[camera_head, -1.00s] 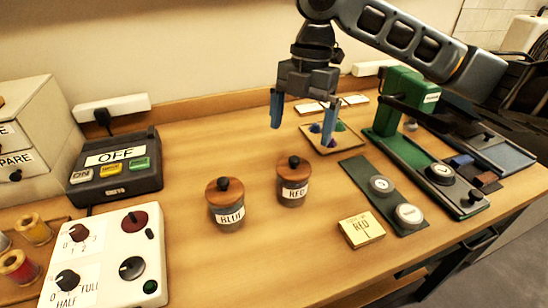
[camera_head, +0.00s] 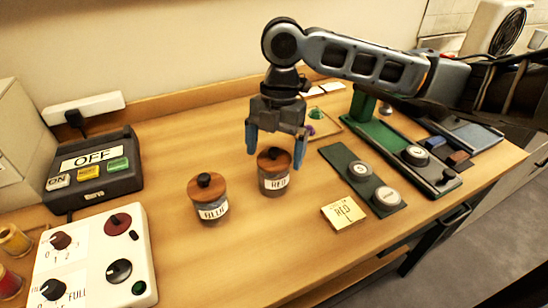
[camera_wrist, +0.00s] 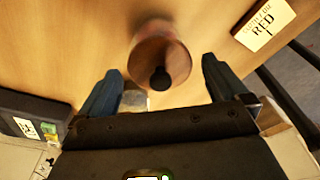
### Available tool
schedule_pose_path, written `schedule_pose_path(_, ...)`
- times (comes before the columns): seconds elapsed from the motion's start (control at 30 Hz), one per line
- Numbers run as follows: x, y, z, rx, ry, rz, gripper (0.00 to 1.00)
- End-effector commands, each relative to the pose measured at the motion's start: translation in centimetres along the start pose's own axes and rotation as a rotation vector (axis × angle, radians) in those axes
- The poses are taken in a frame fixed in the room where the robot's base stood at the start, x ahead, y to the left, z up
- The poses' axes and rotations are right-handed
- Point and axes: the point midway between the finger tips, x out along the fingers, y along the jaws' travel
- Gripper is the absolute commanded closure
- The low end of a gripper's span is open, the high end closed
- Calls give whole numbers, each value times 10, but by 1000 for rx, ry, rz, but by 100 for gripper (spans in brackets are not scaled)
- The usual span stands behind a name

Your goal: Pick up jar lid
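A jar labelled RED (camera_head: 273,182) stands upright on the table with a brown wooden lid (camera_head: 282,163) and black knob on it. A second jar labelled BLUE (camera_head: 211,211) with a like lid (camera_head: 205,187) stands to its left. My gripper (camera_head: 275,163) is open above and around the RED jar's lid, pointing down, with blue fingers apart. In the wrist view the lid (camera_wrist: 176,52) with its knob lies between and ahead of the open fingertips (camera_wrist: 161,78). No contact shows.
A yellow RED card (camera_head: 343,212) lies right of the jars. A dark green strip with round weights (camera_head: 387,197) and a green device (camera_head: 380,133) stand further right. A white control box (camera_head: 95,255) and an OFF box (camera_head: 92,168) stand at left.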

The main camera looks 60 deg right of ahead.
Motion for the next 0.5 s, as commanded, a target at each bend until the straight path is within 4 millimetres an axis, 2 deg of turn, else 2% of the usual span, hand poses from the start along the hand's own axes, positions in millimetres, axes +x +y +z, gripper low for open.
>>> schedule_pose_path(0.07, 0, 0, 0, 0, 0, 0, 8)
schedule_pose_path(0.5, 0, 0, 0, 0, 0, 0, 50)
